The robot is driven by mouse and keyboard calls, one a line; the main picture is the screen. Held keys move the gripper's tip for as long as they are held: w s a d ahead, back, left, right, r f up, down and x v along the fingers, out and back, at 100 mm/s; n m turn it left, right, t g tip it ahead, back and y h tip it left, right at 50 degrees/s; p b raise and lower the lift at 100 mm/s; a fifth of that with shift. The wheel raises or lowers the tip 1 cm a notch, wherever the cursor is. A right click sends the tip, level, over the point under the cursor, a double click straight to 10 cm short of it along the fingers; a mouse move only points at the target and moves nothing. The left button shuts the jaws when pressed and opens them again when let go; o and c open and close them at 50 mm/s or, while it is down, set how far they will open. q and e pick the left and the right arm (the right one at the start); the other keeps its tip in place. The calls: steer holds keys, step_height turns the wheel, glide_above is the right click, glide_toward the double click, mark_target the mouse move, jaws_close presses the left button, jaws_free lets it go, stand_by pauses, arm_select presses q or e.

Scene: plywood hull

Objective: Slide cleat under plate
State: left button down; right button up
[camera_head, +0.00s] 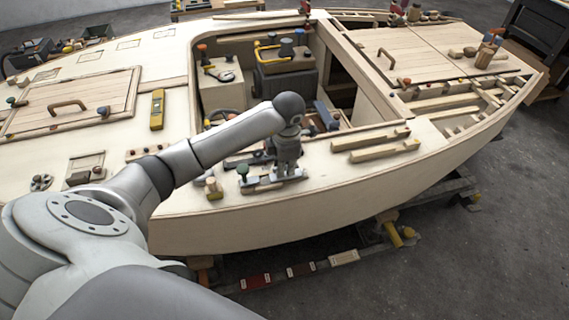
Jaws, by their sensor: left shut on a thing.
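My left gripper (286,172) points down at the side deck of the plywood hull, beside the cockpit opening. It is shut on a small greyish piece low at the deck, which looks like the cleat; the fingers hide most of it. A flat grey metal piece (256,184) lies on the deck at the fingertips and may be the plate. Whether the cleat is under it or beside it I cannot tell. My right gripper is not in view.
Wooden strips (384,150) lie to the right. The cockpit behind holds a yellow-handled tool box (272,55). Bare deck (335,180) lies to the right.

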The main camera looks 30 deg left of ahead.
arm_select(q)
steer(key=shift+s+a, duration=0.9)
steer(key=shift+s, duration=0.1)
steer(key=shift+s+a+p, duration=0.3)
steer(key=shift+s+a, duration=0.15)
steer(key=shift+s, duration=0.15)
steer(key=shift+s+a, duration=0.1)
steer(key=c, duration=1.3)
jaws_free()
steer(key=shift+c, duration=0.2)
step_height(320, 180, up, 12)
steer(key=s+d, duration=0.1)
